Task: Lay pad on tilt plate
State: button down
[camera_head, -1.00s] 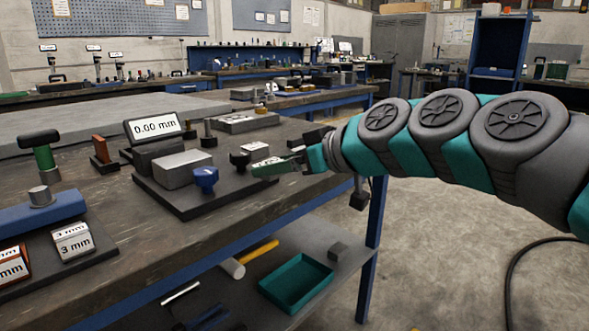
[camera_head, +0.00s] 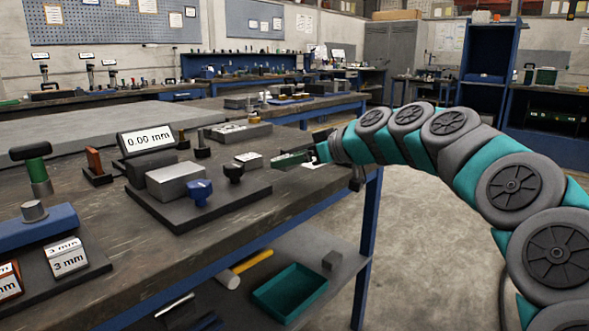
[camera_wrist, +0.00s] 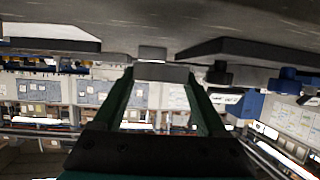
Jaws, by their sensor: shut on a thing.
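My gripper (camera_head: 289,160) is at the right edge of the bench, with its green fingers pointing left, low over the top. In the wrist view, my gripper (camera_wrist: 161,82) is shut on a small grey block, likely the pad (camera_wrist: 163,73), held across the fingertips. In the head view I cannot make out the held piece clearly. A dark base plate (camera_head: 240,194), with a grey metal block (camera_head: 175,182), a blue knob (camera_head: 199,191) and a black knob (camera_head: 233,172), stands left of my gripper; this may be the tilt plate assembly. My gripper is apart from it.
A small light block (camera_head: 249,160) lies just left of my fingertips. A display reading 0.00 mm (camera_head: 147,140) stands behind the grey block. A grey tray-like block (camera_head: 238,132) stands farther back. A teal bin (camera_head: 290,292) is on the lower shelf.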

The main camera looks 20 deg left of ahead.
jog(key=shift+w, duration=0.35)
jog(key=shift+w+a+f, duration=0.1)
jog(key=shift+w, duration=0.6)
jog(key=shift+f, duration=1.55)
jog(key=shift+f+b, duration=0.3)
jog(key=shift+b, duration=0.25)
grip_release()
jog(key=shift+r+p, duration=0.35)
jog(key=shift+p, duration=0.6)
jog(key=v, duration=0.2)
jog(key=b+v, duration=0.1)
jog(key=v, duration=0.4)
jog(key=shift+s+d, duration=0.25)
jog(key=shift+s, duration=0.1)
